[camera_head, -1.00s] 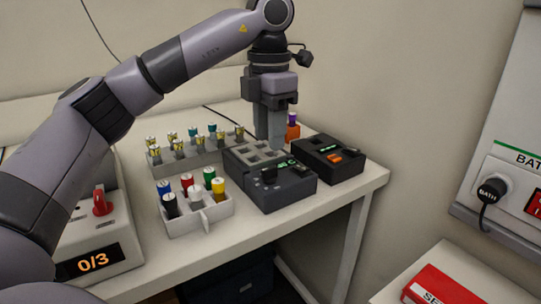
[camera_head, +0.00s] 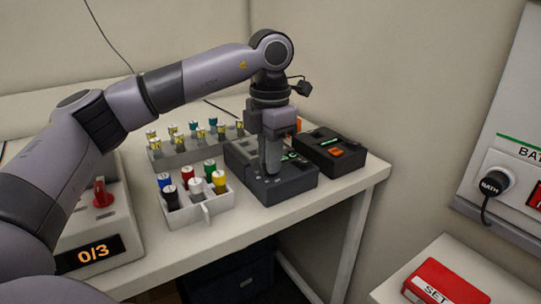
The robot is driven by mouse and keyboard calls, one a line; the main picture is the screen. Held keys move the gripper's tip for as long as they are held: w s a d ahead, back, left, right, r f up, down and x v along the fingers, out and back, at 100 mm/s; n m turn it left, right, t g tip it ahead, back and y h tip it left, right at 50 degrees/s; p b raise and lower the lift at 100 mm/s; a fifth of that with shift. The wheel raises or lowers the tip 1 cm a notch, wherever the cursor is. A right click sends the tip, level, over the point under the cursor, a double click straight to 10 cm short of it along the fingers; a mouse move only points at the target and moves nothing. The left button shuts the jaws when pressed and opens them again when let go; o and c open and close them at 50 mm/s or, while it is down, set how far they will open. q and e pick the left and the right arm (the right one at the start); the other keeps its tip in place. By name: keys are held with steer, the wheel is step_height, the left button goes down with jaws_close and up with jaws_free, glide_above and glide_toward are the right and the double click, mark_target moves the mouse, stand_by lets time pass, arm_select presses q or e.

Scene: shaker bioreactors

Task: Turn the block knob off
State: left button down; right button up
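The dark block device (camera_head: 300,186) stands on the white table, with a grey well block at its back and a panel with a small green display (camera_head: 292,156) at its front. My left gripper (camera_head: 272,172) points straight down over the front panel, its fingertips at the spot where the knob sits. The fingers hide most or all of the knob, so its setting does not show. The fingers overlap from this side, and I cannot tell whether they are open or shut on the knob. My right gripper is out of view.
A second dark device (camera_head: 330,158) with an orange switch stands close on the right. A white rack (camera_head: 205,212) of coloured-cap tubes is to the left, with a vial rack (camera_head: 185,158) behind. A machine with a red knob (camera_head: 102,194) reads 0/3. A red box (camera_head: 447,282) lies lower right.

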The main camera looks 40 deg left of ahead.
arm_select(q)
steer(key=shift+n, duration=0.3)
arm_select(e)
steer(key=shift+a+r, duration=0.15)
arm_select(q)
steer(key=shift+n+p, duration=0.35)
steer(key=shift+n, duration=0.15)
steer(key=n, duration=0.2)
steer(key=shift+r+n+p, duration=0.1)
steer(key=shift+n+p, duration=0.2)
steer(key=shift+p, duration=0.1)
steer(key=n+p, duration=0.1)
steer(key=n, duration=0.3)
steer(key=shift+n, duration=0.3)
steer(key=n+p, duration=0.1)
steer(key=n, duration=0.2)
steer(key=shift+n, duration=0.3)
steer(key=n+p, duration=0.1)
steer(key=n, duration=0.2)
steer(key=shift+n, duration=0.4)
steer(key=shift+n+p, duration=0.4)
steer(key=shift+n, duration=0.4)
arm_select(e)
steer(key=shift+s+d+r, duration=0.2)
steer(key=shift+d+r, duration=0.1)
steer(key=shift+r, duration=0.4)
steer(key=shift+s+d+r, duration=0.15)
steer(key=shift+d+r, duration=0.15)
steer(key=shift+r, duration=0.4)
